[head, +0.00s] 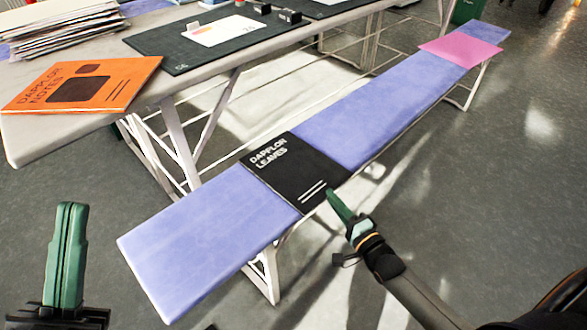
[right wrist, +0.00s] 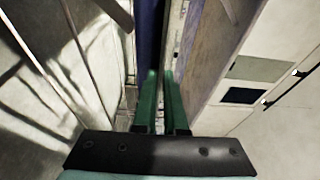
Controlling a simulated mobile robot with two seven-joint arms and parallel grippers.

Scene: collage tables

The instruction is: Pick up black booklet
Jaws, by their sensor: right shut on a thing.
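The black booklet (head: 296,172), titled "DAPPLON LEAVES", lies flat across the blue-topped bench, with its right end at the bench's near edge. My right gripper (head: 333,196) is at that end and is shut on the booklet's edge. In the right wrist view the green fingers of my right gripper (right wrist: 161,85) are close together, and the thin edge between them is hard to make out. My left gripper (head: 68,230) is upright at the lower left, away from the booklet. Its fingers overlap from this angle, so its opening is unclear.
The blue bench (head: 195,238) runs diagonally, with a pink sheet (head: 460,50) at its far end. A grey table (head: 45,140) beside it holds an orange booklet (head: 85,84), a dark mat (head: 170,47) and stacked papers (head: 60,28). Floor is open at right.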

